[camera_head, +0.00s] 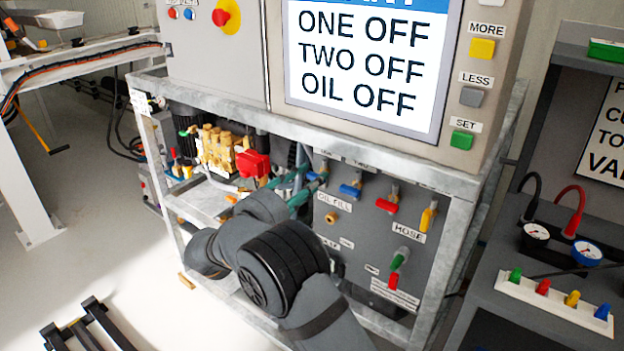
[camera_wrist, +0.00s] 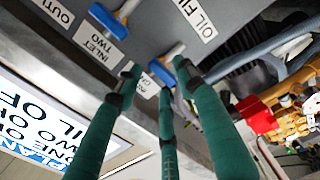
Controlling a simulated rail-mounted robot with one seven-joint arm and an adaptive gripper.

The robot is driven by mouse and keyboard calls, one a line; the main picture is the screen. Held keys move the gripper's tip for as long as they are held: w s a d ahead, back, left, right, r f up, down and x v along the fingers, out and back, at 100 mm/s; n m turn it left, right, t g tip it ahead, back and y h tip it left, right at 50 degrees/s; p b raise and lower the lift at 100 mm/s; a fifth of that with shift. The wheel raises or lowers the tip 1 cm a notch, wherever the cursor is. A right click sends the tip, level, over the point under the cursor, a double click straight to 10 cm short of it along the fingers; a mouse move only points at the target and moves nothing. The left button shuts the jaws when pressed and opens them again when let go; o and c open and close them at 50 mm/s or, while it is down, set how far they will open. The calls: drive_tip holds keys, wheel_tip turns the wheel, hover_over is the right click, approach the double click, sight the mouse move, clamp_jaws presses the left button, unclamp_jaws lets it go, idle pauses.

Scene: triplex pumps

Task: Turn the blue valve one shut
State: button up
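The blue valve one (camera_head: 317,176) is a blue lever handle on the grey panel, the leftmost in the upper row in the head view. In the wrist view its blue handle (camera_wrist: 161,72) lies among my fingertips, with a partly covered label beside it. My gripper (camera_wrist: 158,78) has green fingers, spread apart around the handle; whether any finger touches it I cannot tell. In the head view my gripper (camera_head: 300,188) is at the panel beside this handle, partly hidden by my arm. A second blue lever (camera_wrist: 104,22) sits by the label INLET TWO.
The second blue lever (camera_head: 350,190) is close to the right, then a red lever (camera_head: 386,205) and a yellow lever (camera_head: 427,218). Brass pump parts and a red block (camera_head: 252,164) stand left. The screen (camera_head: 362,62) above reads ONE OFF, TWO OFF, OIL OFF.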

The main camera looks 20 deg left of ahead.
drive_tip(key=v, duration=1)
drive_tip(key=shift+s, duration=0.3)
drive_tip(key=shift+a, duration=0.1)
drive_tip(key=x, duration=1.2)
drive_tip(key=shift+w+r, duration=0.1)
drive_tip(key=shift+w, duration=0.05)
drive_tip(key=shift+r+n+p, duration=0.1)
drive_tip(key=shift+n+p, duration=0.4)
drive_tip(key=shift+p, duration=0.7)
drive_tip(key=shift+f, duration=0.25)
